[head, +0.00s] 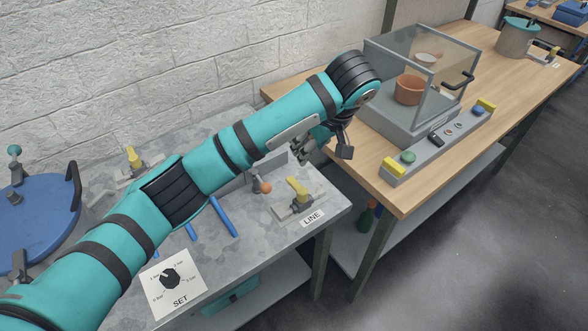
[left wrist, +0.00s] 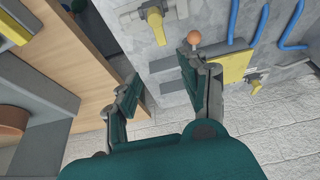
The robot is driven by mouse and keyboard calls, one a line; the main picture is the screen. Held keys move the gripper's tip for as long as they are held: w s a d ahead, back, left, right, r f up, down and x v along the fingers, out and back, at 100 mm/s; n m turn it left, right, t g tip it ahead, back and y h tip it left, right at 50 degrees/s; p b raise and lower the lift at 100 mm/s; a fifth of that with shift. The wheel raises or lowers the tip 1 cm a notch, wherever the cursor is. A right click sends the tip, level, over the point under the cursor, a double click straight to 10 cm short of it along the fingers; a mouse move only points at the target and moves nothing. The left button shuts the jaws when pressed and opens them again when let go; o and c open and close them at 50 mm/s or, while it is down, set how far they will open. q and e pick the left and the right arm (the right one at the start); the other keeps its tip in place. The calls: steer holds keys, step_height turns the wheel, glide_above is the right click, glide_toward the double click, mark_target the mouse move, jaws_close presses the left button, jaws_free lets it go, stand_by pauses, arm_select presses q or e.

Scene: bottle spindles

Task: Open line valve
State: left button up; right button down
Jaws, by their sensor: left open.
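The line valve has a yellow lever (head: 298,190) on a short grey pipe, near the metal bench's right end behind the LINE label (head: 312,218). The lever lies across the pipe. It also shows at the top of the left wrist view (left wrist: 156,24). My left gripper (head: 322,150) is open and empty, above and beyond the valve, near the gap between the benches. In the left wrist view its spread fingers (left wrist: 160,75) are apart from the lever. My right gripper is out of view.
An orange ball knob (head: 265,187) stands left of the valve, with blue bars (head: 223,216) nearby. Another yellow-levered valve (head: 134,158) is near the wall. A clear-sided box (head: 400,125) and button panel (head: 440,143) occupy the wooden table. A SET dial (head: 170,280) is in front.

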arm_select(q)
steer(key=b, duration=0.4)
glide_toward(293, 180)
step_height(293, 180, up, 2)
steer(key=s, duration=0.2)
steer(key=p+x, duration=0.1)
steer(key=x, duration=0.2)
steer(key=w+p+x, duration=0.1)
steer(key=x, duration=0.3)
steer(key=shift+w+f, duration=0.1)
steer(key=shift+f, duration=0.05)
steer(key=shift+x, duration=1.05)
steer(key=shift+w+f, duration=0.2)
steer(key=shift+f, duration=0.2)
steer(key=c, duration=0.5)
jaws_close()
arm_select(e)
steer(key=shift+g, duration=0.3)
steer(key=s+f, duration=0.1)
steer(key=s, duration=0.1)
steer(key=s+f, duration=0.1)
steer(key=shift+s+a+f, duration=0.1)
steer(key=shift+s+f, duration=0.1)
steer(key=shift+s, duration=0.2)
